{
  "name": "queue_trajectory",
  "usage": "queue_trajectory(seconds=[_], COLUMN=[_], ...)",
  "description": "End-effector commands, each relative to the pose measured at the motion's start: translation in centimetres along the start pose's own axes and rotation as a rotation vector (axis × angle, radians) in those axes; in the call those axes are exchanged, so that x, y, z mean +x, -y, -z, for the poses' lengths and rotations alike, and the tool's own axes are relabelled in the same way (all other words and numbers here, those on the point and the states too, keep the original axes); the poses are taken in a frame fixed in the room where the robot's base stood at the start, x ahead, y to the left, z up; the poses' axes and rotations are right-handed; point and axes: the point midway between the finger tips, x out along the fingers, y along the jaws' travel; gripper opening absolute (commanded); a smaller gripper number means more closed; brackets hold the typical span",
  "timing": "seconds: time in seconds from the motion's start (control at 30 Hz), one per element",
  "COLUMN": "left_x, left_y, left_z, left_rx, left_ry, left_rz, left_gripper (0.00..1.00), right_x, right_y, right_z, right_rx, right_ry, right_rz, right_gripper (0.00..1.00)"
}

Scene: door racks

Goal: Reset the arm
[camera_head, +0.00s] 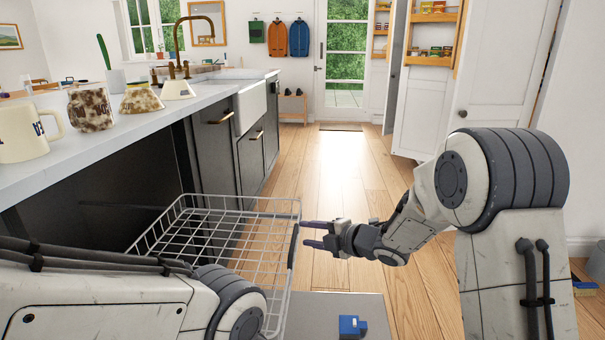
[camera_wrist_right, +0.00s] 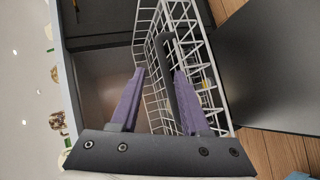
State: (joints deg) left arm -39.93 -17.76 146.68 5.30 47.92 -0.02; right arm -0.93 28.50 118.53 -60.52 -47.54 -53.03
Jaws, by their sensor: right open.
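My right gripper (camera_head: 304,234) is open and empty, with its two purple fingers pointing left toward the pulled-out wire dishwasher rack (camera_head: 215,210). In the right wrist view, the gripper (camera_wrist_right: 160,74) has its fingers apart in front of the white wire rack (camera_wrist_right: 150,62). The rack's dark handle (camera_head: 293,245) stands just beyond the fingertips; the handle (camera_wrist_right: 172,70) also shows in the wrist view near the right finger. I cannot tell whether the finger touches it. My left arm (camera_head: 130,300) enters at lower left; its gripper is out of view.
The counter (camera_head: 150,118) at left carries a cream mug (camera_head: 22,135), a speckled jar (camera_head: 91,109) and other items. Dark cabinets (camera_head: 214,145) run below it. A grey open door panel (camera_head: 330,310) lies below the rack. The wooden floor (camera_head: 330,165) ahead is clear.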

Motion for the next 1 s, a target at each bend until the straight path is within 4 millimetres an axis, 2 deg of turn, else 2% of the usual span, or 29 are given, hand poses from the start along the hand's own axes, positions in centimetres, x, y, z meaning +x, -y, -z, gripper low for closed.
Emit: queue_trajectory(seconds=[0.03, 0.13, 0.27, 0.37, 0.5, 0.7, 0.87, 0.9, 1.0], left_x=[0.0, 0.0, 0.0, 0.0, 0.0, 0.0, 0.0, -2.1, -4.4], left_y=[0.0, 0.0, 0.0, 0.0, 0.0, 0.0, 0.0, -0.1, -0.3], left_z=[0.0, 0.0, 0.0, 0.0, 0.0, 0.0, 0.0, 0.1, 0.3], left_rx=[0.0, 0.0, 0.0, 0.0, 0.0, 0.0, 0.0, 0.0, 0.0], left_ry=[0.0, 0.0, 0.0, 0.0, 0.0, 0.0, 0.0, 0.001, -0.001], left_rz=[0.0, 0.0, 0.0, 0.0, 0.0, 0.0, 0.0, 0.0, 0.0], left_gripper=[0.5, 0.5, 0.5, 0.5, 0.5, 0.5, 0.5, 0.5, 0.5], right_x=[-0.2, -1.5, -4.6, -8.3, -14.2, -21.2, -26.4, -26.8, -27.5], right_y=[-0.6, -0.3, 1.4, 4.0, 8.3, 12.8, 15.3, 13.2, 11.1], right_z=[1.1, 2.5, 5.4, 8.8, 14.3, 20.7, 25.0, 24.9, 25.0], right_rx=[0.073, 0.257, 0.531, 0.768, 1.065, 1.327, 1.457, 1.456, 1.453], right_ry=[0.061, 0.199, 0.372, 0.506, 0.672, 0.843, 0.958, 0.956, 0.956], right_rz=[0.036, 0.113, 0.217, 0.316, 0.473, 0.676, 0.833, 0.822, 0.819], right_gripper=[0.46, 0.46, 0.46, 0.46, 0.46, 0.46, 0.46, 0.46, 0.46])
